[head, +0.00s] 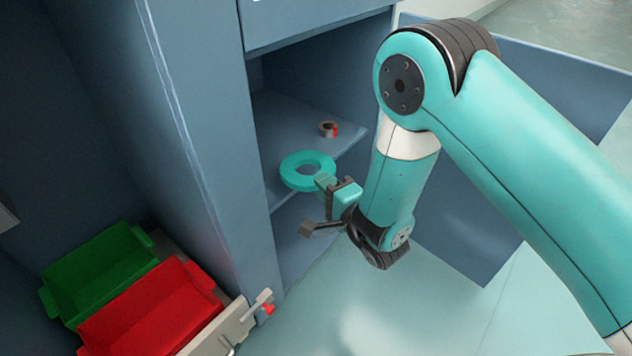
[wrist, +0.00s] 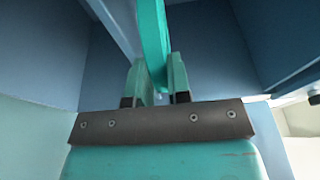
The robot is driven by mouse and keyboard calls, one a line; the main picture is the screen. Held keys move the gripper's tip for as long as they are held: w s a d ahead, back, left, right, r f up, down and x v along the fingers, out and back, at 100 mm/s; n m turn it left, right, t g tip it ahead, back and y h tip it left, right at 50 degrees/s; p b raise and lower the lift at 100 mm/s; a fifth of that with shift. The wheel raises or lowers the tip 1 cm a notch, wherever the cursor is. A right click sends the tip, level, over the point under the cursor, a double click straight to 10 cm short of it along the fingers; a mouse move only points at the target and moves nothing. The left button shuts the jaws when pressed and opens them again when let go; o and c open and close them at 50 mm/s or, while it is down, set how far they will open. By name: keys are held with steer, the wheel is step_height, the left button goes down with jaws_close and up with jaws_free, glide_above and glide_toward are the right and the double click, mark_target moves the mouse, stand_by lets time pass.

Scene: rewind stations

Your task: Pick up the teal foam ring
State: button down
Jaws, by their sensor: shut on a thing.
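The teal foam ring (head: 291,176) is at the open front of a blue-grey cabinet, level with a shelf. My gripper (head: 325,183) is shut on the near right side of the ring. In the wrist view the ring (wrist: 152,40) shows edge-on between my two fingers (wrist: 157,80). I cannot tell for certain whether the ring still touches the shelf. The fingertips are partly hidden by the ring's edge.
A small roll with a red mark (head: 328,129) lies on the cabinet shelf (head: 290,112), behind the ring. A green bin (head: 62,262) and a red bin (head: 150,272) stand at lower left. A cabinet side post (head: 235,200) rises left of the ring.

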steer(key=s+d+r+p, duration=0.3)
steer(key=s+d, duration=0.2)
steer(key=s, duration=0.2)
steer(key=shift+s+d+r, duration=0.25)
steer(key=shift+s, duration=0.05)
